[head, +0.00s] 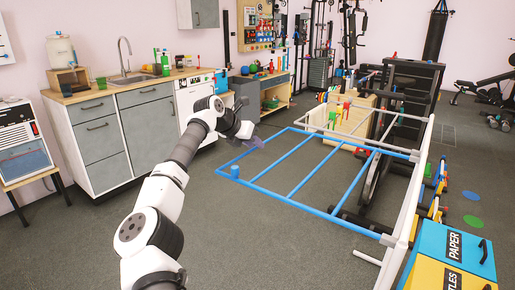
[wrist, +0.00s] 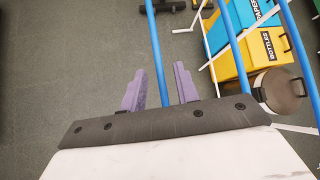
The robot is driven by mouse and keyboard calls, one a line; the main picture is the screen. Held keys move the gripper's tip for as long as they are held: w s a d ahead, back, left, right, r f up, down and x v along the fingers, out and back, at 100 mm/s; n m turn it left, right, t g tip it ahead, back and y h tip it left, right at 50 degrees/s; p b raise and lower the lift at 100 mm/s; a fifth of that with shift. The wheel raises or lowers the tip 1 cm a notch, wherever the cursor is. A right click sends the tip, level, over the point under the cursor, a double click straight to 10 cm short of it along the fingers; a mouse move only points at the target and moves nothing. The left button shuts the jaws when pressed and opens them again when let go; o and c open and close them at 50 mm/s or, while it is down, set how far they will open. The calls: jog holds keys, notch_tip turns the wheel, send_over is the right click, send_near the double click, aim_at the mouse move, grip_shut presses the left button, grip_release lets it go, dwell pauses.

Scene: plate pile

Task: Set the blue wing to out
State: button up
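The blue wing (head: 267,188) is a barred frame standing out to the left from the white drying rack (head: 405,215), roughly level above the floor. A small blue knob (head: 235,171) is near its outer left corner. My gripper (head: 254,142), with purple fingers, is by the wing's outer edge. In the wrist view my gripper (wrist: 159,69) is open. A blue bar of the wing (wrist: 157,50) runs between its fingers in the picture, not gripped. I cannot tell how far the fingers are above or around the bar.
A blue paper bin (head: 450,245) and a yellow bottles bin (head: 432,277) stand at the lower right. A grey-fronted counter with a sink (head: 130,78) is at the left. A wooden box (head: 340,108) and gym gear are behind the rack. The grey floor (head: 250,250) in front is clear.

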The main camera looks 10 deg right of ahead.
jog(key=v, duration=1)
jog(key=shift+a+r+b, duration=0.15)
jog(key=shift+r+b, duration=0.05)
jog(key=shift+b, duration=0.25)
jog(key=shift+s, duration=0.15)
